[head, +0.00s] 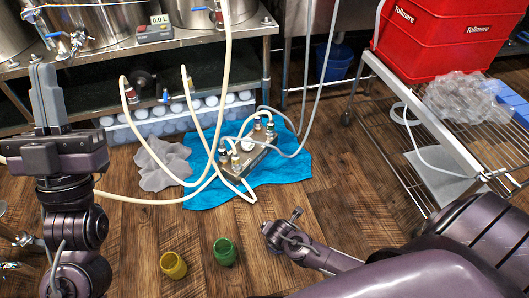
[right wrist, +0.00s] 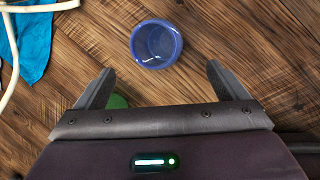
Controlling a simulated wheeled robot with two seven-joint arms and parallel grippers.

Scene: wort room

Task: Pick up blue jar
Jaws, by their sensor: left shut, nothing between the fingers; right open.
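The blue jar (right wrist: 156,44) shows in the right wrist view, on the wooden floor just ahead of my right gripper (right wrist: 158,76). I look down into its round open mouth. My right gripper is open, its two fingers spread wider than the jar, with nothing between them. The blue jar does not show in the head view, where my right arm covers part of the floor. My left gripper (head: 47,95) is shut and empty, raised at the left of the head view, far from the jar.
A green jar (head: 224,251) and a yellow jar (head: 173,265) stand on the floor; the green one (right wrist: 118,101) is partly hidden by my right gripper. A blue cloth (head: 290,165) with a hosed manifold lies behind. A wire rack (head: 440,150) with red crates (head: 437,42) stands right.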

